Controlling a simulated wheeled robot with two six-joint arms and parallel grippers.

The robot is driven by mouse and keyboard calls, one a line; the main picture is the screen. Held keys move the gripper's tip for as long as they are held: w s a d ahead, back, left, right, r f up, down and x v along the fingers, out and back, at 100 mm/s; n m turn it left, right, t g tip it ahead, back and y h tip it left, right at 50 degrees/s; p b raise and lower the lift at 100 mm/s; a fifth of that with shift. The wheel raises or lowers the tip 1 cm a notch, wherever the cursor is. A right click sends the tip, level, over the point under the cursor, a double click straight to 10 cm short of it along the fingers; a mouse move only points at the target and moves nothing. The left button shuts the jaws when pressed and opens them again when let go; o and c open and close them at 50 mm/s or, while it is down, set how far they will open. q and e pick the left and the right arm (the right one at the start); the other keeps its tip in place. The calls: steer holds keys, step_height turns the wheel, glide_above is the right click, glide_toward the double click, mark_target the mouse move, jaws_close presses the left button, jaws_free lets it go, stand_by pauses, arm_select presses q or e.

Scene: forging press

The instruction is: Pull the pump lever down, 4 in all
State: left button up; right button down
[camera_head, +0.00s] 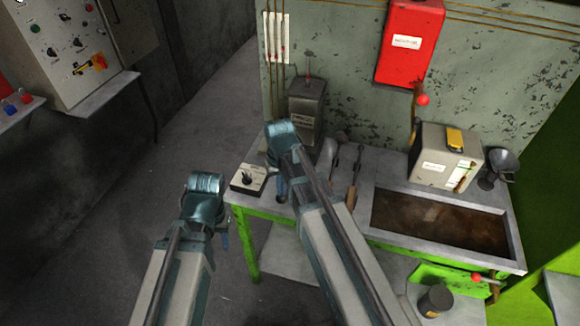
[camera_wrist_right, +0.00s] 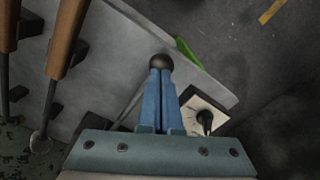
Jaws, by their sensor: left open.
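A grey box with a label (camera_head: 307,110), which looks like the pump unit, stands at the back left of the bench in the head view. In the right wrist view a dark round knob (camera_wrist_right: 160,63), seemingly the pump lever's end, sits at the tips of my right gripper (camera_wrist_right: 161,78). The blue fingers are close together on it, and a thin rod runs down left beside them. In the head view my right gripper (camera_head: 281,188) is over the bench's left edge; its wrist hides the lever. My left gripper (camera_head: 225,240) is open and empty, left of the bench.
A small white box with a black knob (camera_head: 248,179) is close beside my right gripper. Wooden-handled tools (camera_head: 354,180) lie right of my right arm. A sunken tray (camera_head: 440,222) and a beige box (camera_head: 444,160) are further right. Floor on the left is clear.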

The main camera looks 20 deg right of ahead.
step_height(320, 180, up, 10)
steer(key=w+d+p, duration=0.1)
steer(key=p, duration=0.9)
steer(key=shift+w+r, duration=0.2)
steer(key=shift+w, duration=0.1)
steer(key=shift+f, duration=0.15)
steer(key=f+b, duration=0.2)
steer(key=s+f+b, duration=0.1)
steer(key=f+b, duration=0.2)
steer(key=a+f+b, duration=0.1)
steer(key=f+b, duration=0.1)
steer(key=b, duration=0.1)
steer(key=shift+s+f, duration=0.2)
steer(key=shift+f, duration=0.2)
steer(key=shift+f, duration=0.1)
step_height(320, 180, down, 3)
steer(key=b, duration=0.2)
steer(key=shift+s+b, duration=0.1)
steer(key=shift+b, duration=0.3)
step_height(320, 180, up, 11)
steer(key=w+d+p, duration=0.1)
steer(key=p, duration=1)
steer(key=shift+w, duration=0.3)
